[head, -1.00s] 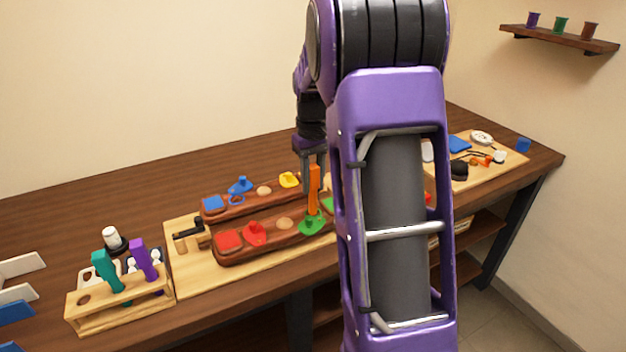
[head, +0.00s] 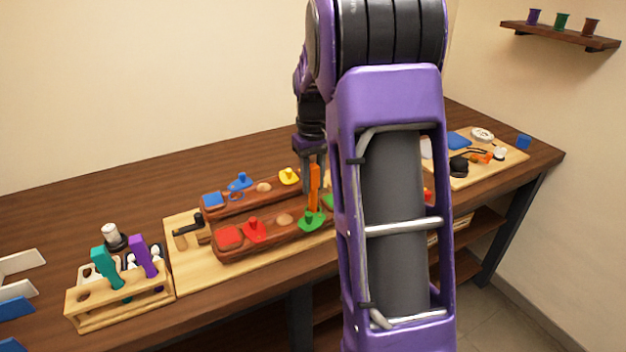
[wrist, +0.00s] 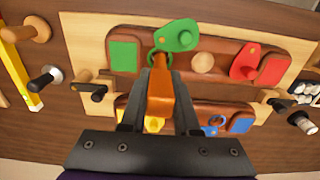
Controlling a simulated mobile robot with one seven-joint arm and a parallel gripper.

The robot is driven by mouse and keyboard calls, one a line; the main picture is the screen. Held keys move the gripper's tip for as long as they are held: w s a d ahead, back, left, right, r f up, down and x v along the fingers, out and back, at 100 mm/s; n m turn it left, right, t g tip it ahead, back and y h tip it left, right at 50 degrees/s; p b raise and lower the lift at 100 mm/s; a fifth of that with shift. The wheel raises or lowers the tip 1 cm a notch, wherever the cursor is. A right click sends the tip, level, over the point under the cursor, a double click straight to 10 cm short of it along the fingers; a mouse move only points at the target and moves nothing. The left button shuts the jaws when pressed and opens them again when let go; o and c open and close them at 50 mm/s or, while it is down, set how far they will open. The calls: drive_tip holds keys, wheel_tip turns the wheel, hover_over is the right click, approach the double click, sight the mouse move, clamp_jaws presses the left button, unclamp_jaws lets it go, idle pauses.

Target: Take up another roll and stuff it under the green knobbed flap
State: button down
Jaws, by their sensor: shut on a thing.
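My gripper (wrist: 159,80) is shut on an upright orange handle (wrist: 160,98); the handle also shows in the head view (head: 314,188). Its lower end is at the edge of the green knobbed flap (wrist: 176,36), which also shows in the head view (head: 311,221). The flap lies on the front dark red-brown block (head: 275,239). A small ring (wrist: 160,61) shows beside the flap near the handle's far end. I cannot tell whether the handle touches the flap or what is under it. I cannot clearly make out any roll.
A red knobbed flap (head: 254,230) is on the same block; a blue flap (head: 240,183) and a yellow flap (head: 289,176) are on the rear block. A wooden rack (head: 120,302) with teal and purple handles stands left. My arm hides the right middle of the bench.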

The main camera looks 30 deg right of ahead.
sight(313, 166)
idle(0.3)
drive_tip(key=shift+r+p, duration=2.05)
drive_tip(key=shift+r, duration=1.9)
